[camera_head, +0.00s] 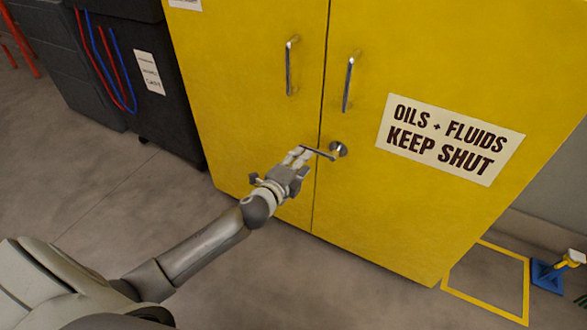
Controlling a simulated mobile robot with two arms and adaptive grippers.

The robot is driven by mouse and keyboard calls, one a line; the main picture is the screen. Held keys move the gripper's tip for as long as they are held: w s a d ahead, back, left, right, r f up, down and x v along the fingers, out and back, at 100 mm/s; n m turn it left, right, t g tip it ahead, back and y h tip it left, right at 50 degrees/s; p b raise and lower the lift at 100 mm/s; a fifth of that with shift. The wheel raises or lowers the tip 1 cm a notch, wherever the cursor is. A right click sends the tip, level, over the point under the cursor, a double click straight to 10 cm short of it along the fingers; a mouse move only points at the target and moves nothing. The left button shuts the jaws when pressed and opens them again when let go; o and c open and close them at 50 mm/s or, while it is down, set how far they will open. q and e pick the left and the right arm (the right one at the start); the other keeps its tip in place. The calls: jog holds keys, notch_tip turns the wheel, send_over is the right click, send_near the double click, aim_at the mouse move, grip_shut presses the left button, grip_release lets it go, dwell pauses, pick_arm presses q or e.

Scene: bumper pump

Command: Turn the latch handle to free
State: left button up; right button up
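The latch handle (320,153) is a small metal lever on a round boss (338,149) on the right door of the yellow cabinet (250,90). The lever points left across the door seam and tilts slightly. My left gripper (299,157) is at the lever's free left end, with its fingers beside or around the tip. I cannot tell whether the fingers touch it or are closed on it. My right gripper is not in view.
Two vertical pull handles, left (289,66) and right (349,83), stand out above the latch. A dark cart (150,115) with red and blue hoses is at left. A yellow floor outline (485,312) and a blue object (548,276) are at lower right. The floor in front is clear.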

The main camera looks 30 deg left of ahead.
pick_arm(q)
jog(key=shift+s+r, duration=0.2)
jog(key=shift+s, duration=0.8)
jog(key=shift+s+r, duration=0.2)
jog(key=shift+s, duration=0.75)
